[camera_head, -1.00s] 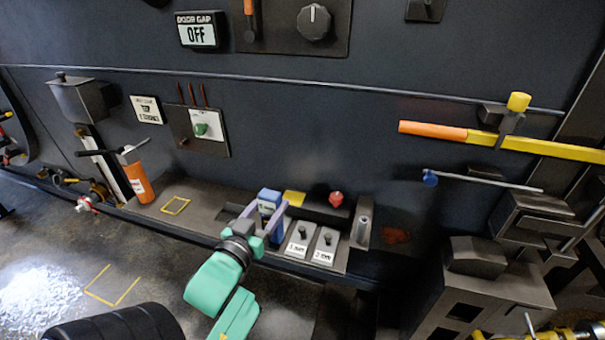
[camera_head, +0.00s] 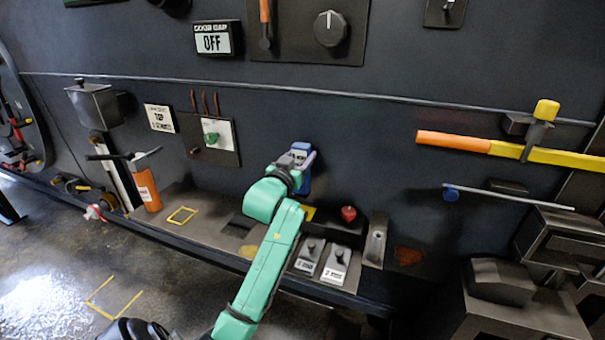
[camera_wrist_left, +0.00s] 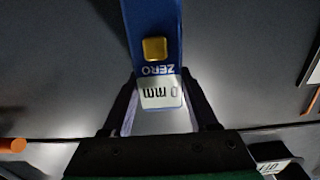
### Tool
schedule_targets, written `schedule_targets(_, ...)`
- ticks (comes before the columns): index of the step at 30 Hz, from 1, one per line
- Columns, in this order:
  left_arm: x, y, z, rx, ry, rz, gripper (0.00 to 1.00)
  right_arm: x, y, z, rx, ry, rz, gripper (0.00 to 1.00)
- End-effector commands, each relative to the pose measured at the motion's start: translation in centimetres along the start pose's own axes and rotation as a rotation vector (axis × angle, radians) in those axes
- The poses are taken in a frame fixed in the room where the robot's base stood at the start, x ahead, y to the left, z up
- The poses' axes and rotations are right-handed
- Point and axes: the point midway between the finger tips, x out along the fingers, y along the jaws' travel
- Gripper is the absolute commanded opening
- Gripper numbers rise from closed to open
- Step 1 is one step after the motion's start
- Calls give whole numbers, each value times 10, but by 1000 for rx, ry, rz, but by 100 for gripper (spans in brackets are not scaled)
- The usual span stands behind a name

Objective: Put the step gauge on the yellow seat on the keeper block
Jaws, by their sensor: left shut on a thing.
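The step gauge (camera_head: 299,156) is blue, with a small pale display. My left gripper (camera_head: 304,172) is shut on it and holds it up in front of the dark wall, above the ledge. In the left wrist view the gauge (camera_wrist_left: 150,18) shows a yellow button, the word ZERO and a 0 mm display between the fingers. The keeper block (camera_head: 329,220) is a dark block on the ledge, below and right of the gauge. Its yellow seat (camera_head: 309,213) is partly hidden by my left arm. My right gripper is not in view.
A red knob (camera_head: 348,214) sits at the block's right. Two grey labelled switch plates (camera_head: 335,265) stand in front of it. An orange canister (camera_head: 148,190) and a yellow outlined square (camera_head: 182,215) are further left on the ledge (camera_head: 205,208). A yellow-orange bar (camera_head: 455,143) hangs at right.

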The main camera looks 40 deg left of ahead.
Motion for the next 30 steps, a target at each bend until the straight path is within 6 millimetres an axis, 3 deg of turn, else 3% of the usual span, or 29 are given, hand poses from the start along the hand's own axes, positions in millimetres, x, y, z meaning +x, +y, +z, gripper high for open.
schedule_targets(2, 14, 0, -2, 0, 1, -1, 0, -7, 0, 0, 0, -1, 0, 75)
schedule_targets(3, 12, 0, 10, -1, -4, 0, 0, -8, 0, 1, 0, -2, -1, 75)
schedule_targets(13, 10, 0, 63, -2, -2, 0, 0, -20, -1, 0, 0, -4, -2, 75)
schedule_targets(15, 14, 0, 66, -1, 0, 0, 0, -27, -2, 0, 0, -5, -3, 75)
schedule_targets(23, 14, 0, 72, 0, 3, 1, 0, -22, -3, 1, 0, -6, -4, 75)
schedule_targets(24, 14, 0, 72, 0, 1, 0, 75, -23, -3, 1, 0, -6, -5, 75)
schedule_targets(25, 14, 0, 72, 0, 1, 0, 86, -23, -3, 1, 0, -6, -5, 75)
schedule_targets(26, 14, 0, 72, 0, 0, 0, 90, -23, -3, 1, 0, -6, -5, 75)
schedule_targets(30, 14, 0, 72, 0, 0, 0, 90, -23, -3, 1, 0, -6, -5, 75)
